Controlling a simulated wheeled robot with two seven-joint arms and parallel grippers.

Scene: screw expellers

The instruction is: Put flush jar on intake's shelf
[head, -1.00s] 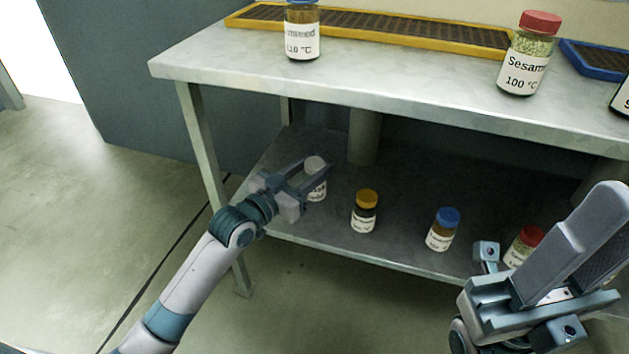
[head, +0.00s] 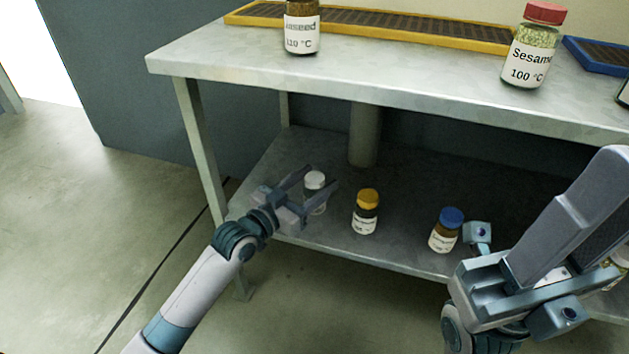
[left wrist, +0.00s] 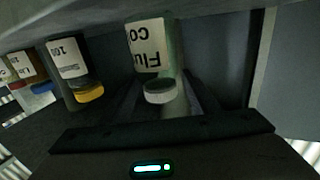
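The flush jar (head: 317,203), with a white lid and a white label, is at the left end of the lower shelf in the head view. It also shows upside down in the left wrist view (left wrist: 158,50), its label partly reading "Flu". My left gripper (head: 324,177) has its fingers on either side of the jar and looks shut on it. I cannot tell whether the jar's base touches the shelf. My right gripper (head: 522,274) is at the lower right, and its finger gap is not clear. I cannot make out which shelf is the intake's.
A yellow-lidded jar (head: 366,212) and a blue-lidded jar (head: 444,231) stand on the lower shelf (head: 398,187). The table top (head: 400,75) above carries a flaxseed jar (head: 302,32), a sesame jar (head: 532,50), a yellow-rimmed tray (head: 240,18) and a blue-rimmed tray (head: 592,66).

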